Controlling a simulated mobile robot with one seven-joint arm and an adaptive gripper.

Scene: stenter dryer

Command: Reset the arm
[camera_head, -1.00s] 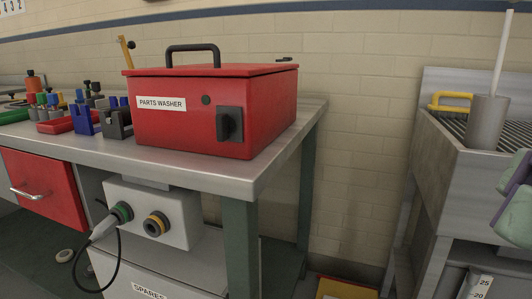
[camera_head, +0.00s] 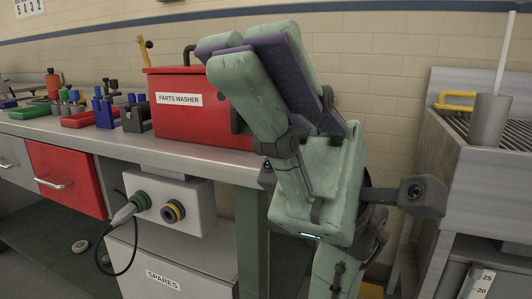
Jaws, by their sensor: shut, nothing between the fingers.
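My gripper (camera_head: 250,42) is in the middle of the head view, with its pale green and purple fingers pointing up and to the left. It is shut and empty. The green wrist body (camera_head: 318,195) of my arm is below the fingers, and the arm runs down to the bottom edge. The fingers overlap the right part of the red parts washer (camera_head: 178,122) in the picture. They hide much of its lid handle and its front knob. I cannot tell how far the gripper is from the washer.
The washer stands on a grey workbench (camera_head: 140,148) with small tools and trays to its left. A grey socket box (camera_head: 168,205) with a plugged cable hangs below. A sink unit (camera_head: 460,185) with a grey cup (camera_head: 489,121) stands at right. Tiled wall shows between them.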

